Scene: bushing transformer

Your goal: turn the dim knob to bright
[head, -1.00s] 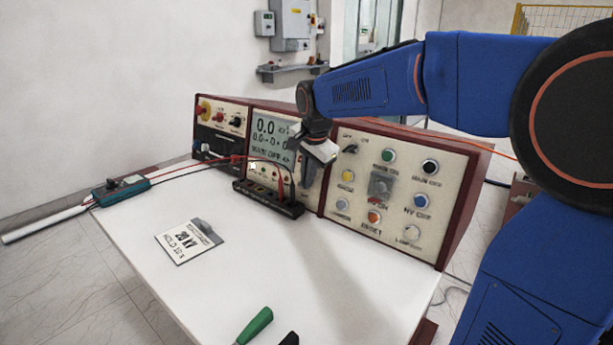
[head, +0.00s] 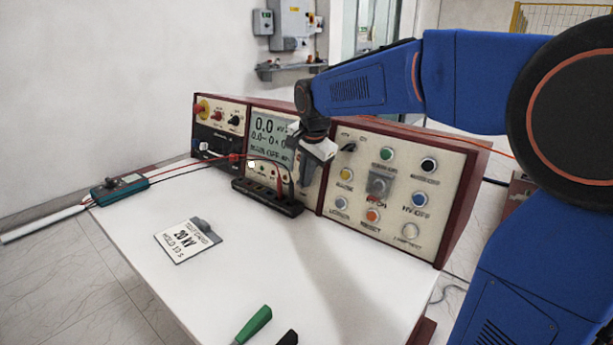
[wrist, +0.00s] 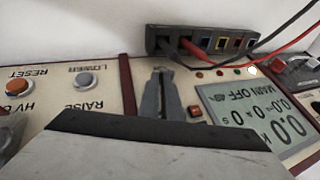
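The instrument console stands at the back of the white table. No label reading dim or bright is legible. Its left section carries a black knob (head: 234,120) and a red knob (head: 217,116), either of which could be the dim knob; I cannot tell. A grey knob (head: 379,184) sits mid-right among the buttons. My gripper (head: 318,150) hangs in front of the console, right of the display (head: 269,135). In the wrist view its grey body fills the bottom, near a grey lever (wrist: 160,96). Its fingers cannot be made out.
A black terminal block (head: 268,197) with red and black leads stands before the console. A teal meter (head: 120,188) lies at left. The table's middle is clear.

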